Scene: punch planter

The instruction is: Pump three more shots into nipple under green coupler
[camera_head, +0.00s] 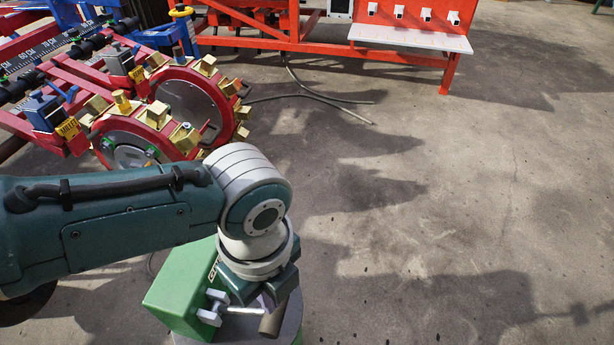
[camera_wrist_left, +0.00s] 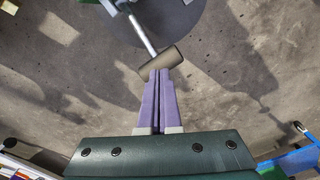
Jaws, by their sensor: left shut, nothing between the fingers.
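A green grease pump box (camera_head: 180,288) stands at the bottom of the head view, partly covered by my left arm. Its metal lever ends in a grey-brown cylindrical grip (camera_head: 271,324), which also shows in the wrist view (camera_wrist_left: 160,61). My left gripper (camera_wrist_left: 160,73) is shut and empty. Its purple fingertips are at the near side of the grip, not around it; I cannot tell whether they touch. Small green parts (camera_head: 107,143) show on the near red punch wheel (camera_head: 130,140); I cannot make out a coupler or nipple. My right gripper is out of view.
Red punch wheels with brass-coloured blocks (camera_head: 207,66) stand at upper left. An orange frame (camera_head: 395,52) with a white shelf (camera_head: 410,37) is at the back. Dark hoses (camera_head: 325,100) lie on the floor. The concrete floor (camera_head: 470,200) at right is clear.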

